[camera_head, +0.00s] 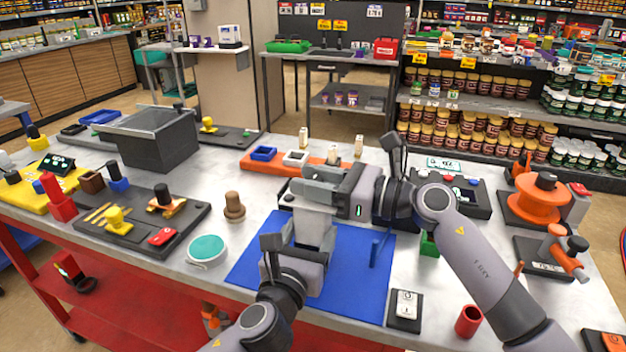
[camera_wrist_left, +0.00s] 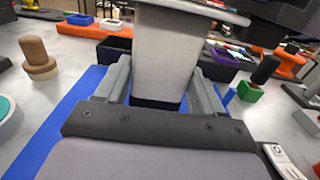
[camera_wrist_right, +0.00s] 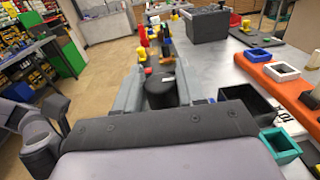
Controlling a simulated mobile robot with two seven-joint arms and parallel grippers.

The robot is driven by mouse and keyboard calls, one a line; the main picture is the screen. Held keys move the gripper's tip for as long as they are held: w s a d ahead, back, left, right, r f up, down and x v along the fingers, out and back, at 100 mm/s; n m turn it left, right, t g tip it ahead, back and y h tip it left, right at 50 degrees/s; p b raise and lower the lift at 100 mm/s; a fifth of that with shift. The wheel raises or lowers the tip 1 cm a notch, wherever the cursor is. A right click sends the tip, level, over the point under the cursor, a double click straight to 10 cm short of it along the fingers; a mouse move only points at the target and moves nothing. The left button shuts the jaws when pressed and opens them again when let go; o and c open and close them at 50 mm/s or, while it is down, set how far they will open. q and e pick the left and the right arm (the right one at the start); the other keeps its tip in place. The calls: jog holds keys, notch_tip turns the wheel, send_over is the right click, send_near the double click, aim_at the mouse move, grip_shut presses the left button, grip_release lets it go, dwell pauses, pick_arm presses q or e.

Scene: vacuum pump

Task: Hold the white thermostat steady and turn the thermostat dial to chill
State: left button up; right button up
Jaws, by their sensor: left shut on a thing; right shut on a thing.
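The white thermostat (camera_head: 313,222) stands upright over the blue mat in the middle of the table. In the left wrist view its pale body (camera_wrist_left: 165,60) rises between my fingers. My left gripper (camera_head: 312,240) is shut on this body from the front. My right gripper (camera_head: 318,188) comes in from the right at the thermostat's top. In the right wrist view a dark round piece, apparently the dial (camera_wrist_right: 160,92), sits between the fingers of my right gripper (camera_wrist_right: 158,88), which is shut on it. The dial's marks and setting cannot be read; in the head view my right gripper covers it.
The blue mat (camera_head: 255,270) lies under the thermostat, with a blue upright piece (camera_head: 375,252) on its right. An orange tray (camera_head: 262,166) is behind. A brown knob (camera_head: 234,206) and a teal-topped disc (camera_head: 207,248) stand left. A white switch (camera_head: 406,304) is at front right.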

jog(key=shift+d+m+t, duration=0.1)
jog(key=shift+m+t, duration=0.2)
jog(key=shift+t, duration=0.1)
jog(key=shift+f, duration=0.1)
jog(key=o, duration=0.9)
jog(key=shift+o, duration=0.2)
jog(key=v, duration=1.2)
jog(key=shift+o, duration=0.2)
